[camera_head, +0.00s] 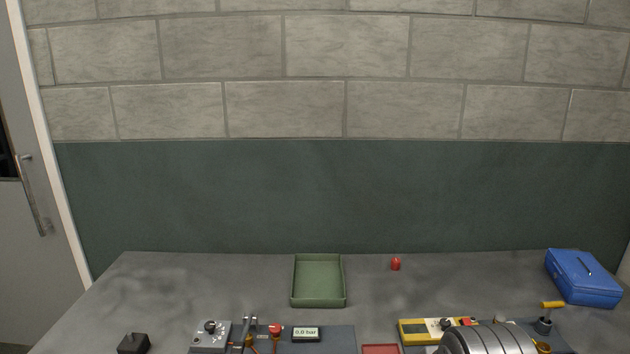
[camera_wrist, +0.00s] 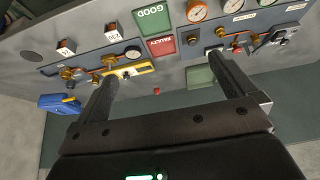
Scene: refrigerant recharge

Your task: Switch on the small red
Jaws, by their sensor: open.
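Several small red things are in view, and I cannot tell which one the task means. A small red piece (camera_head: 395,264) stands alone on the grey table, and it also shows in the wrist view (camera_wrist: 156,91). A yellow device (camera_head: 415,328) has a display, a dark knob and a small red part (camera_head: 466,321) at its right; the device also shows in the wrist view (camera_wrist: 142,69). A red knob (camera_head: 275,330) is beside a 0.0 bar display (camera_head: 306,334). My gripper (camera_wrist: 162,68) is open and empty, its fingers wide apart above the table.
A green tray (camera_head: 319,303) lies mid-table and a blue box (camera_head: 583,278) at the right. Signs GOOD (camera_wrist: 150,20) and FAULTY (camera_wrist: 160,47) lie between panels with gauges (camera_wrist: 196,10) and valves. The table's back left is clear. A grey rounded form hides part of the right panel.

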